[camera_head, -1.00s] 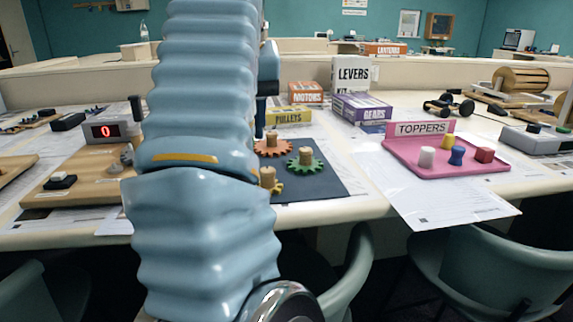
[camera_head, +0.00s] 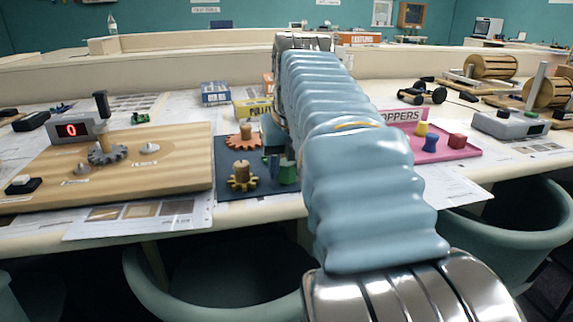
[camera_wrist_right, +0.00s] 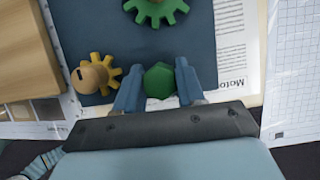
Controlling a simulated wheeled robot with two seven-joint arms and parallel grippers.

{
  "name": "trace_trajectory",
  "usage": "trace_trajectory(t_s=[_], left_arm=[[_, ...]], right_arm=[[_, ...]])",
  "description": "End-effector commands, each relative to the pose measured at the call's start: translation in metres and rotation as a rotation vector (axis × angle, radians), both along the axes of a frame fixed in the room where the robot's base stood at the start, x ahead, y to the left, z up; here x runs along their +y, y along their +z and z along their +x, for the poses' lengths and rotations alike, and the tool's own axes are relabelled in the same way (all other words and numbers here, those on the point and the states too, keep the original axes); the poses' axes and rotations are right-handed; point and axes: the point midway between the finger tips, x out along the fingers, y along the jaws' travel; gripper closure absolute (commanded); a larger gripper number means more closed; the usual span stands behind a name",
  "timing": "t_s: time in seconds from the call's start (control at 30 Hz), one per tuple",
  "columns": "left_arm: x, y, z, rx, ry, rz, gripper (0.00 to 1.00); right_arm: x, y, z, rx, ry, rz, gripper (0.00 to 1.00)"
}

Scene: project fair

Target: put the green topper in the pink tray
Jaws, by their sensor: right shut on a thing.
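The green topper (camera_head: 288,173) is a small green block, hexagonal from above in the right wrist view (camera_wrist_right: 159,80). My right gripper (camera_head: 277,165) is shut on it, with one blue finger on each side in the right wrist view (camera_wrist_right: 158,88). It is over or at the front part of the dark mat; I cannot tell whether the topper touches the mat. The pink tray (camera_head: 462,154) is to the right, partly hidden by my right arm. A yellow, a blue and a red topper show in it. My left gripper is not in view.
On the dark mat (camera_head: 228,191) are an orange gear (camera_head: 238,139), a yellow-orange gear (camera_head: 242,183) and a green gear (camera_wrist_right: 155,9). A wooden board (camera_head: 180,165) with a red display lies left. Small boxes stand behind. My arm hides the table between mat and tray.

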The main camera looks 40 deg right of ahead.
Motion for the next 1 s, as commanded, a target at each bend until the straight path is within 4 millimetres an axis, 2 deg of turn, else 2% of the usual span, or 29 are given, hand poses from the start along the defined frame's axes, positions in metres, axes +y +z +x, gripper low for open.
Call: trace_trajectory(t_s=[0.4,0.43,0.57,0.83,1.0], left_arm=[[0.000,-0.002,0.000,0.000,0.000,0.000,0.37],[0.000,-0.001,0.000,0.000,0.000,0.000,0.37],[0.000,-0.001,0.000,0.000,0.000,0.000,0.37],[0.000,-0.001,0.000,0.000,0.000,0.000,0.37],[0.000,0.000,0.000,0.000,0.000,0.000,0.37]], right_arm=[[0.000,-0.007,0.000,0.000,-0.001,0.000,0.90],[0.000,-0.006,0.000,-0.001,-0.001,-0.001,0.57],[0.000,-0.006,0.000,-0.001,-0.001,-0.001,0.37],[0.000,-0.005,0.000,-0.001,-0.001,0.000,0.36],[0.002,0.009,-0.004,-0.003,-0.001,-0.002,0.36]])
